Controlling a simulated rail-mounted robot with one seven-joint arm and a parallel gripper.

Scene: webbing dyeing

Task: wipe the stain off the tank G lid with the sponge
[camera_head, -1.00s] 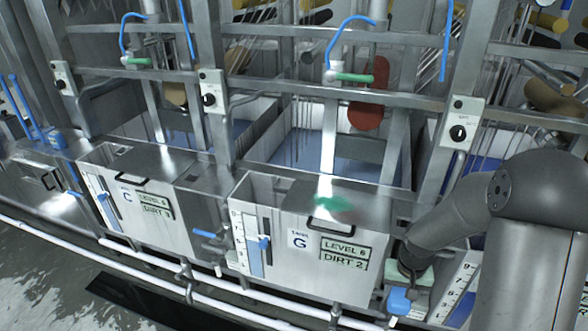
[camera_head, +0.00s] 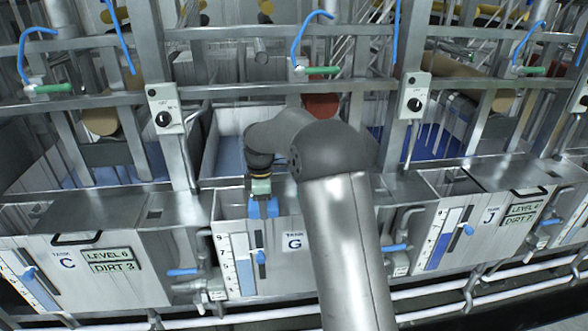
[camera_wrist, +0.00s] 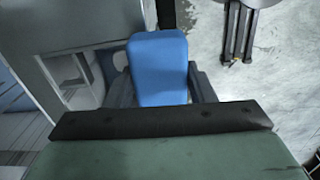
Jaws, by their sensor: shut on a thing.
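My gripper (camera_head: 262,200) is shut on the blue sponge (camera_head: 264,209) above the left part of tank G. In the wrist view the sponge (camera_wrist: 158,68) stands out between the two dark fingers (camera_wrist: 160,88). Tank G (camera_head: 294,243) stands at the middle, with its front label in sight. Only a strip of the tank G lid (camera_head: 290,203) shows beside the sponge; my arm covers most of it. The stain cannot be seen now, hidden by my arm. I cannot tell whether the sponge touches the tank.
Tank C (camera_head: 66,262) is at the left and tank J (camera_head: 490,216) at the right. Blue-handled valves (camera_head: 185,271) sit between the tanks. Metal frame posts and a rail (camera_head: 240,90) rise behind. White pipes (camera_head: 445,293) run along the front.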

